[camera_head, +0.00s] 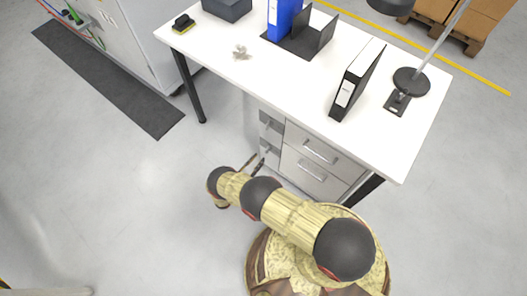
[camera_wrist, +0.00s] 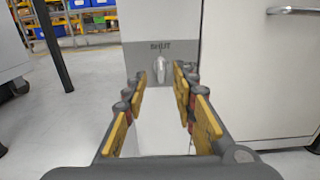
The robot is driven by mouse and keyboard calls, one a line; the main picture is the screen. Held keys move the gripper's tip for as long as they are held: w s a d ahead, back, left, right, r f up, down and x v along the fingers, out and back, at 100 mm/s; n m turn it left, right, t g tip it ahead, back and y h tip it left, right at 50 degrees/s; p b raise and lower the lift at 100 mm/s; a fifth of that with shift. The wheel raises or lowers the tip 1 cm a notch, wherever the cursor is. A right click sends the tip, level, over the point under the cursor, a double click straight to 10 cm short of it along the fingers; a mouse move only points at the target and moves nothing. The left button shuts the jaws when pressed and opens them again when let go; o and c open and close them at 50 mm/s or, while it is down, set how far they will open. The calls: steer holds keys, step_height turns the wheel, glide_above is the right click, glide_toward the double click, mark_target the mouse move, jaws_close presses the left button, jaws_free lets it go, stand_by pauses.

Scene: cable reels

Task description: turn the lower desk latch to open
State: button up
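The lower desk latch (camera_wrist: 160,68) is a small pale metal handle on a grey panel, upright, below the printed word "SHUT". In the head view the lower latch (camera_head: 266,150) is on the narrow grey strip at the left of the drawers, below an upper latch (camera_head: 268,124). My gripper (camera_wrist: 160,82) is open in the wrist view, with one yellow-padded finger on each side of the latch in the picture. Nothing is held. I cannot tell whether the fingers touch the latch. In the head view my gripper (camera_head: 258,162) is in front of the strip, near the lower latch.
The white desk (camera_head: 230,65) carries binders, a lamp (camera_head: 411,82) and small items. The drawers (camera_head: 312,165) with bar handles stand right of the strip. A desk leg (camera_head: 190,88) stands at left. The floor (camera_head: 130,200) left of my arm is clear.

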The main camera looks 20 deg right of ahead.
mark_target(266, 151)
steer(key=b+x, duration=0.1)
steer(key=x, duration=0.5)
steer(key=shift+w+d, duration=0.15)
steer(key=shift+d, duration=0.15)
steer(key=shift+c, duration=0.8)
jaws_close()
